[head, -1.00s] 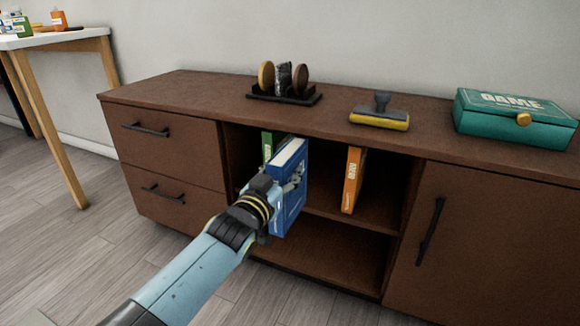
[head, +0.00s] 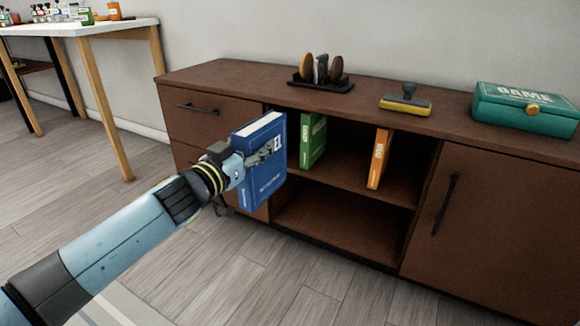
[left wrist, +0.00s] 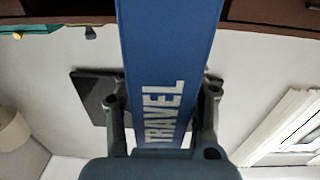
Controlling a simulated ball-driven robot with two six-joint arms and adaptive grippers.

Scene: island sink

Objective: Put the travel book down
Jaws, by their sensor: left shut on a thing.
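The blue travel book (head: 266,184) is upright in the head view, in front of the cabinet's left drawers and the open shelf's left edge. My left gripper (head: 264,152) is shut on it and holds it in the air. In the left wrist view the book's blue spine (left wrist: 170,60) with the word TRAVEL runs between the two fingers (left wrist: 160,125). My right gripper is not in view.
The brown cabinet (head: 420,140) has an open shelf with a green book (head: 313,140) and an orange book (head: 379,158), with free room between them. On top stand a coaster holder (head: 320,80), a yellow-based stamp (head: 405,103) and a teal game box (head: 525,110). A white table (head: 80,28) stands at left.

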